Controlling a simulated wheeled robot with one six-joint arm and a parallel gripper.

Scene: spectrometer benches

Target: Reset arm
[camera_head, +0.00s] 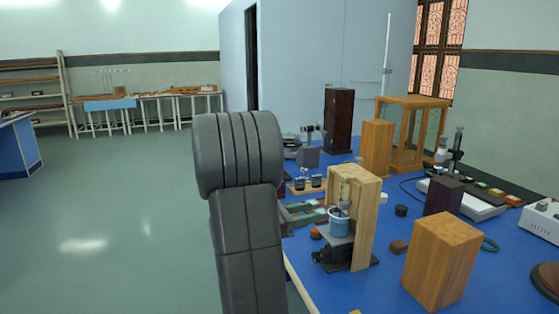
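My arm (240,200) stands in the middle foreground as a thick dark grey link, topped by a wide rounded joint. It rises in front of the left edge of the blue bench (330,290) and hides part of that edge. I cannot make out my gripper or its fingers, so whether it is open or holds anything does not show.
On the bench are a wooden stand with a blue beaker (340,222), a wooden block (441,262), a dark tall box (339,120), a wooden frame (414,103) and a white instrument (541,220). The floor (110,220) to the left is clear. Shelves (32,80) stand far left.

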